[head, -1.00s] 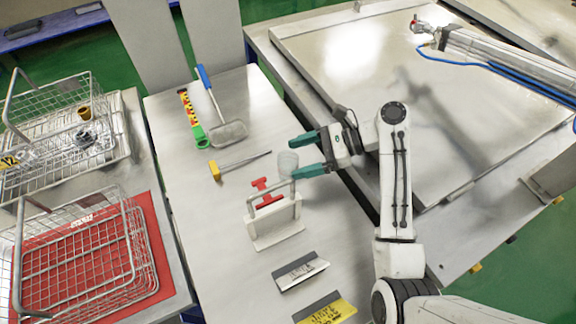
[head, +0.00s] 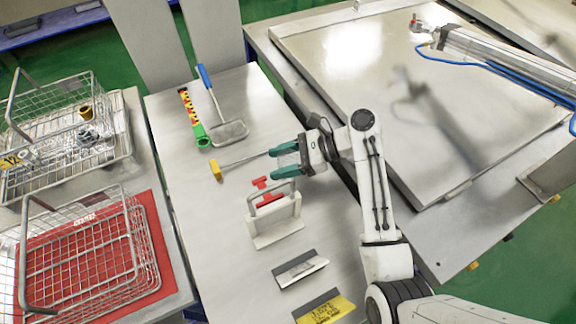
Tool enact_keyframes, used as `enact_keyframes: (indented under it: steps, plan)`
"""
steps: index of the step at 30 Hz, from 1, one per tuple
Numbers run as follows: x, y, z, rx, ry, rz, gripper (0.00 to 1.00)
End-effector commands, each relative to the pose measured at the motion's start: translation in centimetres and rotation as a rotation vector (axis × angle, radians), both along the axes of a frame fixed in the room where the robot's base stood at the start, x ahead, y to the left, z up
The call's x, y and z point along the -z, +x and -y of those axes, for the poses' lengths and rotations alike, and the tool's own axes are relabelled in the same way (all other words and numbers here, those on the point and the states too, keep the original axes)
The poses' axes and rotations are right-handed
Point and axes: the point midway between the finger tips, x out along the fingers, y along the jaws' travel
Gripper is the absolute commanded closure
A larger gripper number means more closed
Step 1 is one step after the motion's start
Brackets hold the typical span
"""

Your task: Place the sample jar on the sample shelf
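No sample shelf can be clearly identified in this view.
A white holder with a red T-handle (head: 275,222) stands just in front of my gripper. A yellow-handled tool (head: 216,170), a blue-handled scoop (head: 228,132) and a label plate (head: 300,269) lie on the bench. Wire baskets (head: 85,250) stand left; a broad metal plate (head: 430,100) lies right.

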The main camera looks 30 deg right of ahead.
Motion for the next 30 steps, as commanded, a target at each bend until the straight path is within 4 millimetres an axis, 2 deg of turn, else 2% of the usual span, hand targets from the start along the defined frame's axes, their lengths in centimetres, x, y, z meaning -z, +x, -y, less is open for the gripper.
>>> enact_keyframes:
  steps: [1, 11, 20, 28, 30]
  plan:
    - [0.0, 0.0, 0.0, 0.000, 0.000, 0.000, 0.47]
    - [0.0, 0.0, 0.0, 0.000, 0.000, 0.000, 0.78]
    - [-0.8, 0.0, 0.0, 0.000, 0.000, 0.001, 0.78]
    - [-3.6, 0.0, 0.0, 0.002, 0.001, 0.001, 0.78]
    - [-5.2, 0.1, 0.1, 0.000, -0.001, 0.005, 0.78]
